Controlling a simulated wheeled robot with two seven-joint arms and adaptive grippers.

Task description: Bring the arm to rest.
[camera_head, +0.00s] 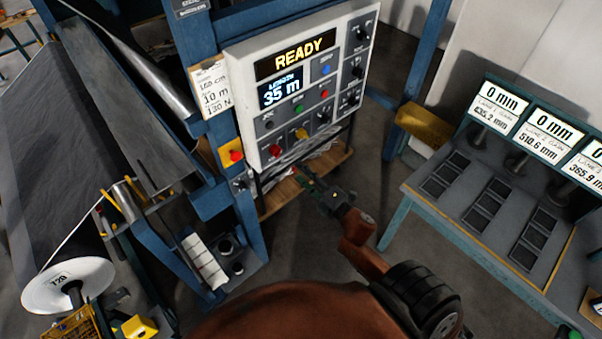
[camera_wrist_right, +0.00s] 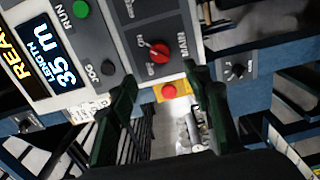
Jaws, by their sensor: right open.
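My right gripper (camera_head: 308,180) is in front of the lower edge of the control panel (camera_head: 245,95), its arm coming up from the bottom right. In the wrist view the right gripper (camera_wrist_right: 160,88) has its two dark green fingers apart with nothing held between them. A red button (camera_wrist_right: 169,91) shows in the gap between the fingertips, and a red knob (camera_wrist_right: 158,50) on the panel is above it. I cannot tell how far the fingertips are from the panel. My left gripper is not in view.
The panel display (camera_head: 295,56) reads READY, with a length of 35 m. A red stop button on a yellow box (camera_head: 231,152) is left of the panel. A bench with several readouts (camera_head: 497,108) stands at the right. Blue frame posts (camera_head: 245,215) are close by; grey floor lies between.

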